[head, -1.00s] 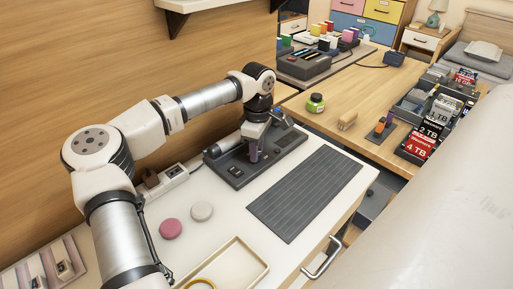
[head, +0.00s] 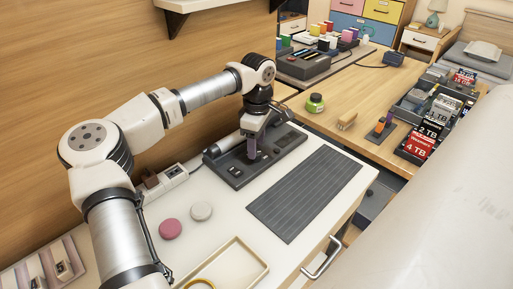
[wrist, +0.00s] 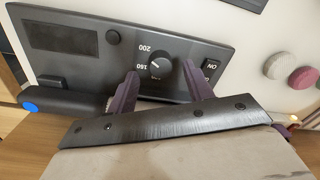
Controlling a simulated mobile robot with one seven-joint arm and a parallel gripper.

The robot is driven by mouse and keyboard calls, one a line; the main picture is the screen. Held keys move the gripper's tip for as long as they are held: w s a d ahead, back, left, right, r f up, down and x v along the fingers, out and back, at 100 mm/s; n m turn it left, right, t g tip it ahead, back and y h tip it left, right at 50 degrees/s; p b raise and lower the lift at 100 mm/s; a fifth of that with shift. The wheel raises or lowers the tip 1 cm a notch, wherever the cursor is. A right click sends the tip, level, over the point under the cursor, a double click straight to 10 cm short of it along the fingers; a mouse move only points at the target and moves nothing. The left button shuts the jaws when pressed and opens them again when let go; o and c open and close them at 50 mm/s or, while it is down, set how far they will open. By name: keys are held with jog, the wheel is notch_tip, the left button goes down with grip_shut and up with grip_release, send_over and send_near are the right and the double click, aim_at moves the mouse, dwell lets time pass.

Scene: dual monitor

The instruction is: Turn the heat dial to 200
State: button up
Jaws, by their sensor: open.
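The heat dial (wrist: 162,67) is a small round black knob on a dark grey control panel (wrist: 70,42). In the wrist view, printed marks 200 and 160 show beside it; its light pointer line seems to lie toward the 160 side. My gripper (wrist: 160,70) is open, with one purple finger on each side of the dial. I cannot tell whether the fingers touch it. In the head view my gripper (head: 252,150) points down over the panel (head: 230,176), and the dial is hidden there.
A soldering iron-like dark cylinder with a blue end (wrist: 62,104) lies along the panel. A grey striped mat (head: 305,195) is to the right of the panel. Pink (head: 170,228) and white (head: 201,211) discs lie on the white desk in front. A wooden wall stands behind.

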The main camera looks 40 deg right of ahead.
aim_at(258, 150)
notch_tip(258, 150, up, 12)
jog(key=shift+d+f, duration=0.15)
jog(key=shift+d, duration=0.1)
dwell(0.6)
